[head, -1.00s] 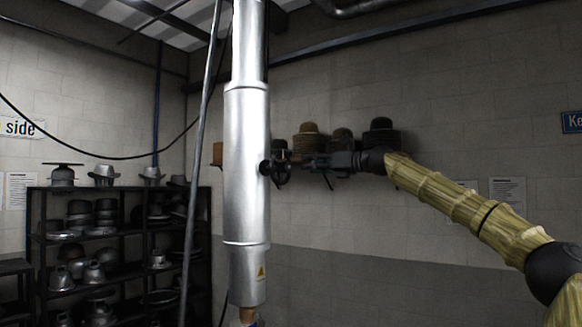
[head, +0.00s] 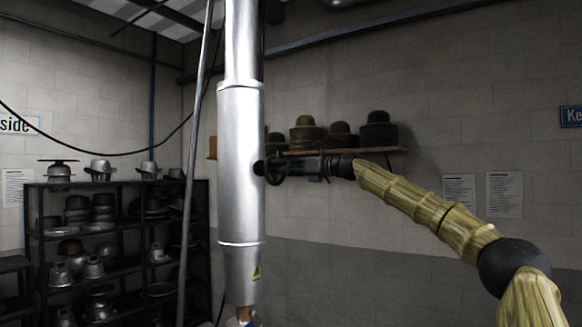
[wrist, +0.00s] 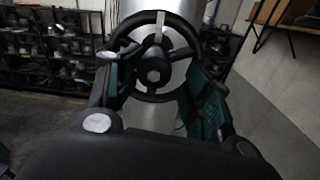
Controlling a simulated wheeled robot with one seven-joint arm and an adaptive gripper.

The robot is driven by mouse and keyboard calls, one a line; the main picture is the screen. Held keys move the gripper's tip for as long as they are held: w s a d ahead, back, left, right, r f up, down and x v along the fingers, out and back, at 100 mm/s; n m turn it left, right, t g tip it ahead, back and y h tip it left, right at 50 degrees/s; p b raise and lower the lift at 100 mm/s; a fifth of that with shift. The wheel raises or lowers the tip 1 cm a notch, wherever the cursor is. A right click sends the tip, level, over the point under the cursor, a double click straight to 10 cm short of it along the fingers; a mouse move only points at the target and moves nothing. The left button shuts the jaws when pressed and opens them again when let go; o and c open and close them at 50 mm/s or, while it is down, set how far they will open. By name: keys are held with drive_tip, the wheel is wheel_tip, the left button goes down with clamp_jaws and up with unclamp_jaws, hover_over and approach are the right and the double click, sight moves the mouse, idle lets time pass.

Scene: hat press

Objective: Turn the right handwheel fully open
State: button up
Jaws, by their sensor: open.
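The right handwheel (head: 274,168) is a dark spoked wheel on the right side of a shiny metal cylinder (head: 240,150). In the wrist view the handwheel (wrist: 153,76) faces me, with a round hub and a light mark at the top of its rim. My gripper (head: 294,167) is at the wheel in the head view. In the wrist view my gripper (wrist: 160,85) is open, with one finger on each side of the hub, overlapping the lower left and right of the rim. I cannot tell whether the fingers touch the wheel.
A wall shelf (head: 365,151) with several hats is behind my gripper. A dark rack (head: 115,245) with metal hat forms stands at the left. A thin pole (head: 196,150) stands left of the cylinder.

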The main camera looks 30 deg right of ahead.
drive_tip(key=shift+w+a+r, duration=0.1)
drive_tip(key=shift+w+a, duration=0.2)
drive_tip(key=shift+w, duration=0.15)
drive_tip(key=shift+o, duration=0.5)
drive_tip(key=shift+w+a, duration=0.2)
drive_tip(key=shift+a, duration=0.35)
drive_tip(key=shift+w+a, duration=0.1)
drive_tip(key=shift+a, duration=0.1)
drive_tip(key=c, duration=0.6)
drive_tip(key=shift+w+d, duration=0.1)
drive_tip(key=shift+c, duration=1.4)
drive_tip(key=shift+d+f, duration=0.3)
drive_tip(key=shift+d, duration=0.05)
drive_tip(key=shift+a+f, duration=0.1)
drive_tip(key=shift+a, duration=0.05)
drive_tip(key=shift+n, duration=0.9)
